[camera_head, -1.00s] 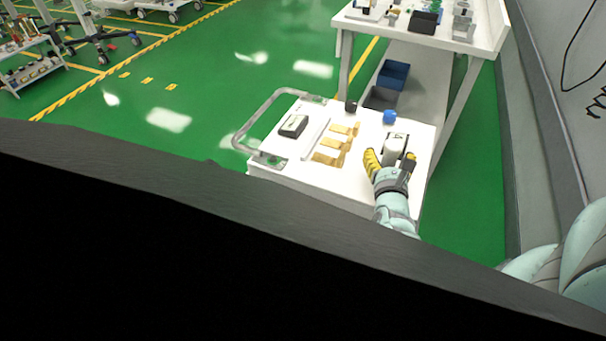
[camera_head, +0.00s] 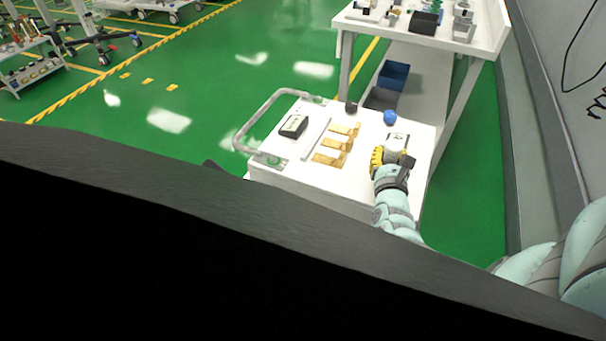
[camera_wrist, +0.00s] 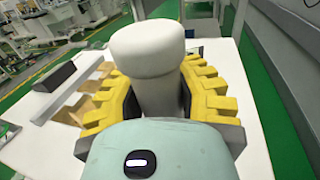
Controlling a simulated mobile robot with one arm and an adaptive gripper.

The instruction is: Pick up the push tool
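In the head view my gripper (camera_head: 391,158) is at the right side of the white cart top (camera_head: 350,187), largely covering the tool.
Several gold-coloured pieces (camera_head: 334,143) and a black-and-white box (camera_head: 294,126) lie left of my gripper. A blue round item (camera_head: 390,117) and a dark one (camera_head: 351,107) stand at the cart's back edge. A taller white table (camera_head: 420,36) stands behind. A metal handle (camera_head: 240,132) is at left.

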